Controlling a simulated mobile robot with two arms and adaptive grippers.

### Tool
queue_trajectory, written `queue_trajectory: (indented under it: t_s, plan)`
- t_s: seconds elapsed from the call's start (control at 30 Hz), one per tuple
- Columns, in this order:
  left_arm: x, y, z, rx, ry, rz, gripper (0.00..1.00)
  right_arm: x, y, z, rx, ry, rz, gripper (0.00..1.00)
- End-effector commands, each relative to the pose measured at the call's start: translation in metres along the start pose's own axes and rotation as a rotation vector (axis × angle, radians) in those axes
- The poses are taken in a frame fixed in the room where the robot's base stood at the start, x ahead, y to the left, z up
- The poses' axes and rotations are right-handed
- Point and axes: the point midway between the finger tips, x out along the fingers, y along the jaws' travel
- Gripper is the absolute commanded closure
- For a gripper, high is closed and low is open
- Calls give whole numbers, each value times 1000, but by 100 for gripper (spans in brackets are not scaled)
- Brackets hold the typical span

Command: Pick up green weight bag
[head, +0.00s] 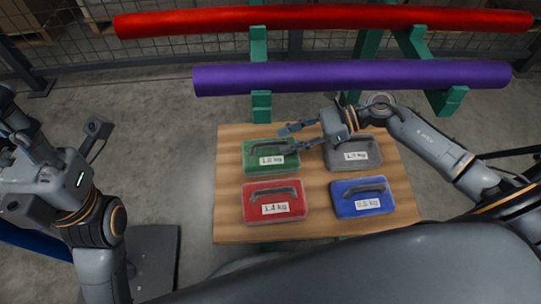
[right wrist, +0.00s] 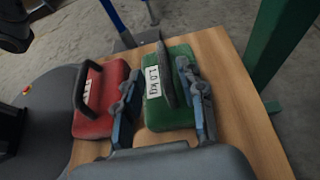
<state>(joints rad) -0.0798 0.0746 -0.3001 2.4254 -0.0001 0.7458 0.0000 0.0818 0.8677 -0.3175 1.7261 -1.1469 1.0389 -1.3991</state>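The green weight bag (head: 257,165), labelled 1.0 kg with a dark handle, lies at the back left of the wooden table. It also shows in the right wrist view (right wrist: 170,119). My right gripper (head: 289,139) is over the bag's right side with its fingers apart. In the right wrist view, the gripper's (right wrist: 156,69) fingers stand on either side of the bag's handle (right wrist: 164,75), with gaps to it. Nothing is held. My left gripper (head: 25,145) is at the far left, away from the table; its finger opening is not clear.
On the wooden table (head: 228,225) also lie a red bag (head: 260,215), a blue bag (head: 347,209) and a grey bag (head: 370,160), partly behind my right arm. Purple (head: 350,75) and red (head: 320,20) rolls rest on green supports behind.

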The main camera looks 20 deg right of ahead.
Motion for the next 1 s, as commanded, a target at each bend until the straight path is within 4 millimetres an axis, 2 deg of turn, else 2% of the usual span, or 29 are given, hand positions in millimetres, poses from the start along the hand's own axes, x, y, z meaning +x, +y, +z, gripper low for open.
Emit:
queue_trajectory:
  t_s: [0.33, 0.47, 0.67, 0.87, 1.0]
  plan:
    - [8, 2, -3, 8, 63, 24, 60, 45, -4, -1, -2, -3, 0, 61]
    - [11, 2, -4, 9, 70, 27, 60, 52, -4, 0, -1, 0, 0, 61]
    - [12, 2, -3, 9, 69, 27, 60, 52, -4, 0, 0, 0, 0, 61]
    - [11, 2, -3, 9, 69, 27, 60, 52, -4, 0, 0, 0, 0, 99]
    - [11, 2, -4, 9, 69, 27, 60, 52, -4, 0, 0, 1, 0, 100]
